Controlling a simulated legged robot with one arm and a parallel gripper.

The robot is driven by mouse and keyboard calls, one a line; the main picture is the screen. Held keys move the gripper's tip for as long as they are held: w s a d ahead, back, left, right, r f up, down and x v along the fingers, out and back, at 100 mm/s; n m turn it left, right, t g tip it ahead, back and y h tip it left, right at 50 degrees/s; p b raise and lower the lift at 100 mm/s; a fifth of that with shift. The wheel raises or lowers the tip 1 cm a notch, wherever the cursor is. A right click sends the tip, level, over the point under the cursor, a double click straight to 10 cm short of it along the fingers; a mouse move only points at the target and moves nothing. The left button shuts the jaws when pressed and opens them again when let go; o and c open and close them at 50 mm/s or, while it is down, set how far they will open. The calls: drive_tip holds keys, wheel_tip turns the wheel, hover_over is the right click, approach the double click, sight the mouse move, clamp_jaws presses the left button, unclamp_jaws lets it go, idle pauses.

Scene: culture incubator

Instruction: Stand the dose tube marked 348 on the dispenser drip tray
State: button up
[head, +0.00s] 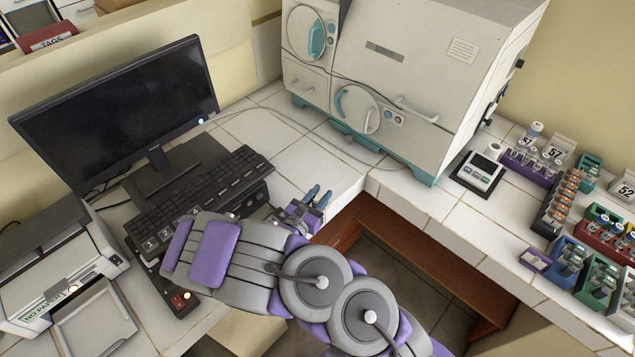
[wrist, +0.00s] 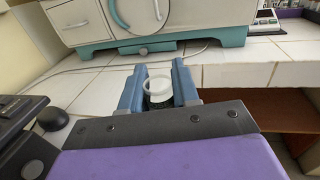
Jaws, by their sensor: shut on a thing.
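My gripper (head: 316,197) is over the tiled counter near its front edge, to the right of the keyboard. In the wrist view its two blue fingers (wrist: 158,88) are shut on a small tube (wrist: 158,86) with a pale round rim, seen from above. No number can be read on the tube, and its lower part is hidden between the fingers. I cannot pick out a dispenser drip tray with certainty. A small device with a display and a pale cylinder (head: 480,172) stands right of the big white cabinet.
The white cabinet (head: 410,65) with teal feet stands at the back. A monitor (head: 120,110), keyboard (head: 200,195) and printer (head: 60,265) fill the left. Tube racks (head: 565,205) crowd the right counter. Bare tiles (head: 315,165) lie before the cabinet; the counter edge drops off at front.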

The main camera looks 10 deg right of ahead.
drive_tip(key=shift+s+d+f, duration=0.1)
drive_tip(key=shift+s+f, duration=0.15)
drive_tip(key=shift+f, duration=0.15)
drive_tip(key=w+d+f+b, duration=0.1)
drive_tip(key=w, duration=0.4)
drive_tip(key=w+d+f+b, duration=0.1)
drive_tip(key=w+f, duration=0.1)
drive_tip(key=w, duration=0.2)
drive_tip(key=w+d+f+b, duration=0.1)
drive_tip(key=w+d, duration=0.1)
drive_tip(key=w, duration=0.3)
drive_tip(key=shift+w+f, duration=0.3)
drive_tip(key=shift+d+f, duration=0.1)
drive_tip(key=shift+f, duration=0.2)
drive_tip(key=shift+d, duration=0.35)
